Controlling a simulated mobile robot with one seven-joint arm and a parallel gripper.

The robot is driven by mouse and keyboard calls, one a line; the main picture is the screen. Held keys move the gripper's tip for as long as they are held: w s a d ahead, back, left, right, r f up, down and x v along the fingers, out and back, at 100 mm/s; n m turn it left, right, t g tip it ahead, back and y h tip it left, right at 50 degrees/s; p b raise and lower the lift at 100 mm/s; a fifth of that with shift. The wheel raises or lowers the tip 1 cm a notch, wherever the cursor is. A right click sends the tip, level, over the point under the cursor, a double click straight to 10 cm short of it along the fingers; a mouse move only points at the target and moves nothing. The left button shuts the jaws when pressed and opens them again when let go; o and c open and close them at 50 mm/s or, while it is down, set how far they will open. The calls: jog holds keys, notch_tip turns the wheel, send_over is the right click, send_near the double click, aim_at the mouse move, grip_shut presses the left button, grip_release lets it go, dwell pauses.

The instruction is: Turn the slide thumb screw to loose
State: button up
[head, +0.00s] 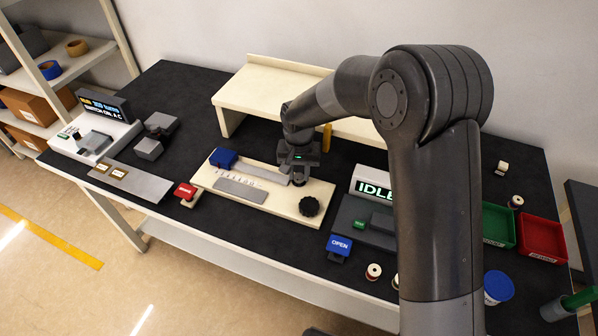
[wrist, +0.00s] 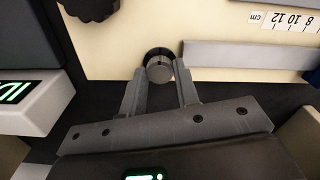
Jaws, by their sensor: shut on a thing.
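A cream board (head: 222,193) on the dark bench carries a slide rail (head: 262,171), a blue block (head: 223,158), a centimetre scale and a black knurled knob (head: 310,206). My gripper (head: 298,180) reaches down at the board's back edge, right of the rail's end. In the wrist view my gripper (wrist: 160,78) is shut on a short grey metal round knob (wrist: 158,66), which sits between the fingertips. The black knob (wrist: 92,8) is apart from the fingers. No label shows which of the two knobs is the thumb screw, and no loose or tight mark is readable.
A cream raised shelf (head: 262,88) stands behind the board. An IDLE display (head: 371,184) and a blue OPEN button (head: 339,246) are to the right. A red button (head: 186,191) is at the board's left. Green and red bins (head: 541,238) lie at the far right.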

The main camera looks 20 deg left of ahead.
aim_at(299, 176)
jog(key=n, duration=0.3)
jog(key=shift+n, duration=0.3)
jog(key=n, duration=0.9)
jog(key=shift+n, duration=1.9)
jog(key=o, duration=1)
jog(key=shift+c, duration=0.2)
notch_tip(299, 176, up, 11)
